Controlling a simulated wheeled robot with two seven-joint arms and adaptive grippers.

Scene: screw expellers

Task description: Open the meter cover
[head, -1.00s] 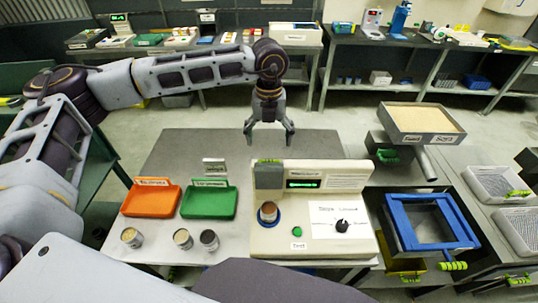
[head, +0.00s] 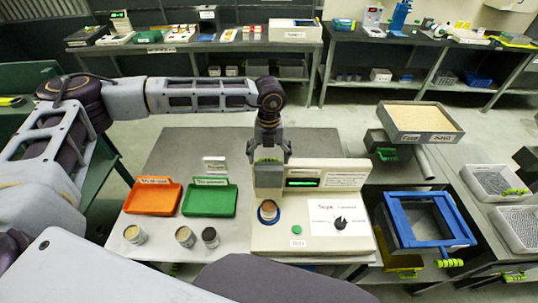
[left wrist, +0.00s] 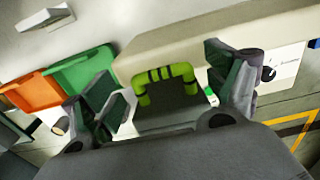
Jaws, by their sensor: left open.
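The beige meter (head: 318,235) stands on the grey table, with a lit green display and a black knob. Its grey cover (head: 268,180) is at the upper left of the housing, above a round cup of brown material (head: 268,211). In the left wrist view the cover (left wrist: 170,112) carries a green ribbed handle (left wrist: 165,75). My left gripper (head: 269,155) is open over the cover, hiding the handle in the head view. In the left wrist view its fingers (left wrist: 168,92) stand on either side of the handle, apart from it. My right gripper is out of view.
An orange tray (head: 150,198) and a green tray (head: 208,199) lie left of the meter, with small sample cups (head: 185,236) in front. A blue frame (head: 428,243) and a sand-coloured box (head: 420,117) stand to the right.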

